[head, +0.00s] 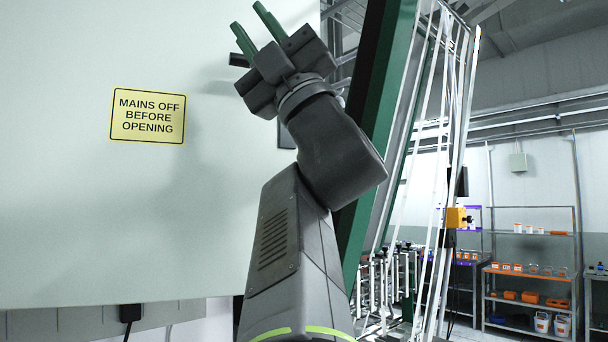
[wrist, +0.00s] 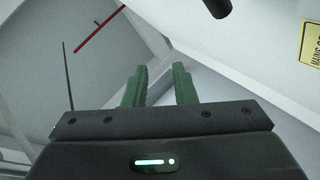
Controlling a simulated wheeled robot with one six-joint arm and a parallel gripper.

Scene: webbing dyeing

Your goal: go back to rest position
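My gripper (head: 247,15) is raised at the top of the head view, in front of a pale cabinet (head: 60,225). Its two green fingers are apart. The wrist view also shows the gripper (wrist: 159,67) with a clear gap between the fingers and nothing held. My arm rises from the bottom middle of the head view and bends up and to the left. The gripper and arm hide part of the cabinet's right side.
A yellow "MAINS OFF BEFORE OPENING" sign (head: 148,116) is on the cabinet. A tall green-edged frame (head: 378,130) with white webbing strands (head: 447,150) stands close right of my arm. Shelves (head: 530,266) with orange and white containers stand far right. A black rounded part (wrist: 217,7) shows in the wrist view.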

